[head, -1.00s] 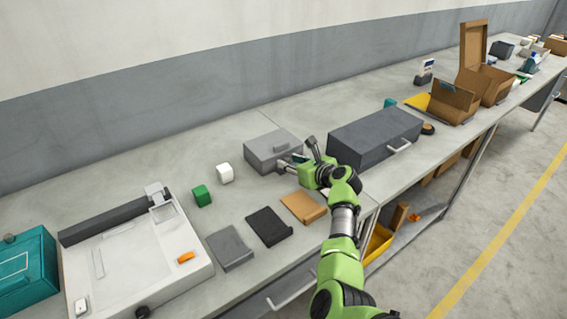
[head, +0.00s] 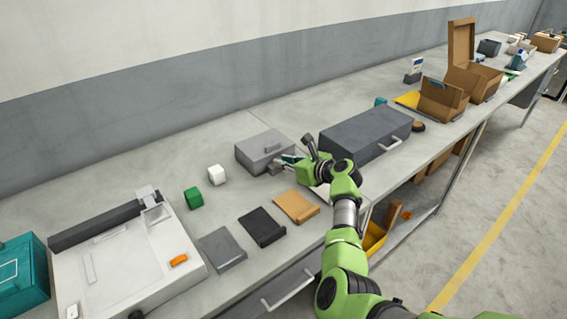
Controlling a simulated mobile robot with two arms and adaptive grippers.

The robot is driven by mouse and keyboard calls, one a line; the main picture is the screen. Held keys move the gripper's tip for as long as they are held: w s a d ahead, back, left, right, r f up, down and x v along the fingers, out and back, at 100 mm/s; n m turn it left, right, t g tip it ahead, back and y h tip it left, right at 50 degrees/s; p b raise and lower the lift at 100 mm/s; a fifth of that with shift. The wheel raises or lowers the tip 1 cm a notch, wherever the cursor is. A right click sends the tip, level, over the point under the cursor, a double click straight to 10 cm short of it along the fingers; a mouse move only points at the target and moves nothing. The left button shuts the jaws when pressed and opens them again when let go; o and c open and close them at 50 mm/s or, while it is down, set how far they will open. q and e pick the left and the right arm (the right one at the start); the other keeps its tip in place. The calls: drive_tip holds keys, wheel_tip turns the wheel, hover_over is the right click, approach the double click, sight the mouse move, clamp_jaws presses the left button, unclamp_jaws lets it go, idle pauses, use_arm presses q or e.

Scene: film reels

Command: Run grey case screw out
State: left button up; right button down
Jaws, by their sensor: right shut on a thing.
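The grey case (head: 262,146) is a closed light-grey box on the bench, left of a larger dark grey case. My right gripper (head: 279,164) is at the front right side of the grey case, with its fingers pointing left toward it. It is shut on a small part at the case's front, which I take for the screw. The fingers largely hide this part, and its thread cannot be seen. My left gripper is not in view.
The dark grey case (head: 362,134) with a handle stands close to the right of my gripper. A white block (head: 216,175), a green block (head: 193,197) and flat brown (head: 296,206), black (head: 262,228) and grey (head: 222,250) pieces lie to the left and front.

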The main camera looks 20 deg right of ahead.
drive_tip(key=shift+w+d+f+n+g+y+b, duration=0.2)
drive_tip(key=shift+d+n+g+y+b, duration=0.1)
drive_tip(key=shift+n+g+y+b, duration=0.35)
drive_tip(key=n+g+y+b, duration=0.1)
drive_tip(key=n+y+b, duration=0.1)
drive_tip(key=b, duration=0.1)
drive_tip(key=shift+w+d+f+n, duration=0.1)
drive_tip(key=shift+n, duration=0.15)
drive_tip(key=shift+r+n+g+y+b, duration=0.2)
drive_tip(key=shift+n+g+y+b, duration=0.4)
drive_tip(key=shift+b, duration=0.75)
drive_tip(key=c, duration=2)
unclamp_jaws()
drive_tip(key=shift+w, duration=0.1)
drive_tip(key=shift+v, duration=4.05)
